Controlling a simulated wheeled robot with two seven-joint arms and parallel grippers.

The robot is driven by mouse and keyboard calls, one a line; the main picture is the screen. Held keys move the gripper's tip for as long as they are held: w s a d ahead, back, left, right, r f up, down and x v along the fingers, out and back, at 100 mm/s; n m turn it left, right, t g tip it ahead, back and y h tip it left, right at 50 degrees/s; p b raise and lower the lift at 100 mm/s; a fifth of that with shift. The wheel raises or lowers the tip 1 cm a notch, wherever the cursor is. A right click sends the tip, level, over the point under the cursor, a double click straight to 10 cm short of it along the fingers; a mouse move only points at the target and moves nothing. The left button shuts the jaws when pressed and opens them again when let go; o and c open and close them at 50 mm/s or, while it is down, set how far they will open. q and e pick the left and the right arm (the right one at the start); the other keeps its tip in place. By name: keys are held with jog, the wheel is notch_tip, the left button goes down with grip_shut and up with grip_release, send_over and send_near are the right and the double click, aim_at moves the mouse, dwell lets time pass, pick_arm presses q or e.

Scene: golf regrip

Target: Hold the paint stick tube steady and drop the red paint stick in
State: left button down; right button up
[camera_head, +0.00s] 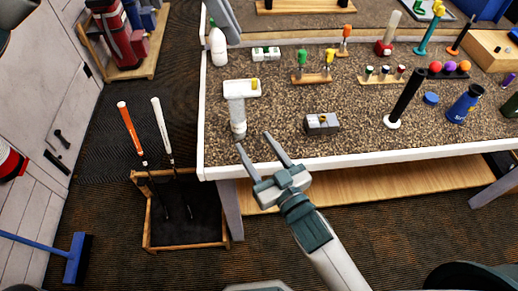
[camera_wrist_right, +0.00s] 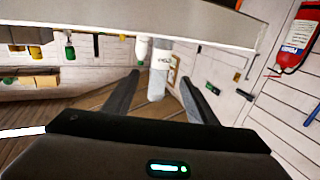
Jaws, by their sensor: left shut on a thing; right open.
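A small rack (camera_head: 383,79) holds short sticks; I cannot tell which is the red paint stick. My left gripper is not visible.
A black stand (camera_head: 406,98) and a blue bottle (camera_head: 464,104) are farther right. Two clubs stand in a floor crate (camera_head: 188,246).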

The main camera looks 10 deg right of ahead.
aim_at(241, 124)
jog(key=x, duration=1.1)
jog(key=c, duration=1.1)
jog(key=shift+c, duration=0.2)
pick_arm(q)
notch_tip(241, 124, down, 10)
jog(key=n+t, duration=0.2)
jog(key=n, duration=0.3)
